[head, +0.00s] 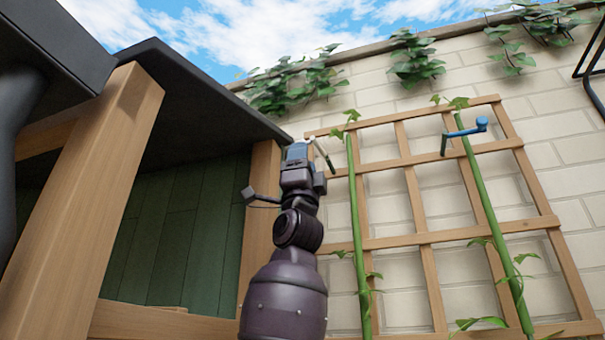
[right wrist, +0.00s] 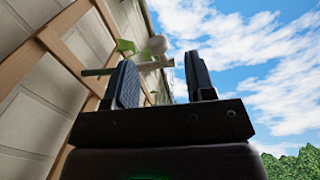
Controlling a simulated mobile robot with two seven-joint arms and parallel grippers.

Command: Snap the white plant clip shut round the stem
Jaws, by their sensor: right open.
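The white plant clip (right wrist: 155,47) shows in the right wrist view as a pale rounded end and a bar, just beyond my fingertips. In the head view only a small pale part of it (head: 311,138) shows beside my gripper, with a thin dark rod slanting down towards the left green stem (head: 355,230). My right gripper (head: 300,150) is open, its two fingers apart in the right wrist view (right wrist: 162,78). The nearer left finger covers part of the clip's bar. I cannot tell whether the fingers touch the clip or how far it stands open. My left gripper is not in view.
A wooden trellis (head: 430,242) stands against a pale brick wall (head: 560,103). A blue clip (head: 466,130) sits at the right stem (head: 485,200). Ivy (head: 290,88) hangs over the wall top.

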